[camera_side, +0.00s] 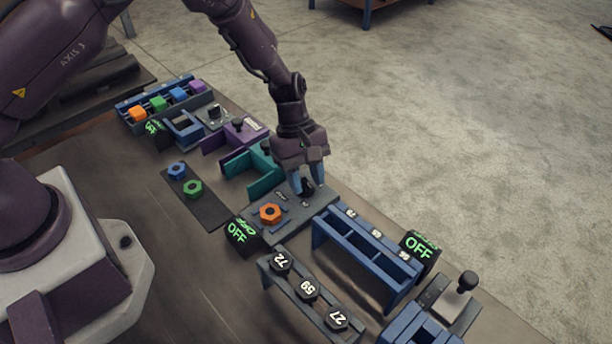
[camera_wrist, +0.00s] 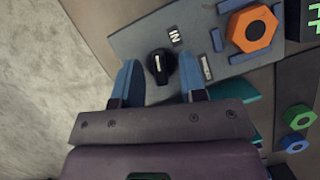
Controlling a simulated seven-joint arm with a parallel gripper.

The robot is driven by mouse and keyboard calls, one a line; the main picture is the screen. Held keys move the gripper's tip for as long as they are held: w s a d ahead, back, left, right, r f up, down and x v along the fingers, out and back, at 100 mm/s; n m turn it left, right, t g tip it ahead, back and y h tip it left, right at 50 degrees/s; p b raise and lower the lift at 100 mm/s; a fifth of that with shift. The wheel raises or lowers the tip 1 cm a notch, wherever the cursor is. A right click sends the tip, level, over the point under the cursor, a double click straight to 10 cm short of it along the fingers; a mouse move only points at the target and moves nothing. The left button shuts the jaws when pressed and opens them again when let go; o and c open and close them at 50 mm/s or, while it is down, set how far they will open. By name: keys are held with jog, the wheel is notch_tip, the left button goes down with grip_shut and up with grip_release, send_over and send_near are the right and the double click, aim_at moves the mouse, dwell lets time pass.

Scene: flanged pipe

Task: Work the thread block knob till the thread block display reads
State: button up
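The thread block (camera_side: 290,222) is a grey plate with an orange hex nut (camera_side: 270,212) and a black knob (camera_side: 307,187). In the wrist view the knob (camera_wrist: 160,66) has a white mark, and an "IN" label (camera_wrist: 174,37) is beside it. The display (camera_side: 240,232) beside the block reads OFF in green; small text above it is hard to read. My gripper (camera_side: 308,182) is low over the knob. In the wrist view its blue fingers (camera_wrist: 160,82) are apart, one on each side of the knob, with gaps visible.
A blue rack (camera_side: 365,250) and another OFF display (camera_side: 418,246) stand to the right. A rail with numbered black hexagons (camera_side: 307,289) is in front. Teal brackets (camera_side: 255,170) and a dark mat with blue and green nuts (camera_side: 205,208) lie to the left.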

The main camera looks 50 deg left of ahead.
grip_shut()
jog(key=shift+d+f+m, duration=0.1)
jog(key=shift+m, duration=0.3)
jog(key=m+g, duration=0.1)
jog(key=m, duration=0.1)
jog(key=shift+w+m+y, duration=0.1)
jog(key=shift+m+y, duration=0.3)
jog(key=shift+d+m+g+y, duration=0.1)
jog(key=shift+m+g+y, duration=0.3)
jog(key=shift+m, duration=1.1)
jog(key=shift+f+g, duration=0.1)
jog(key=shift+g, duration=0.2)
grip_release()
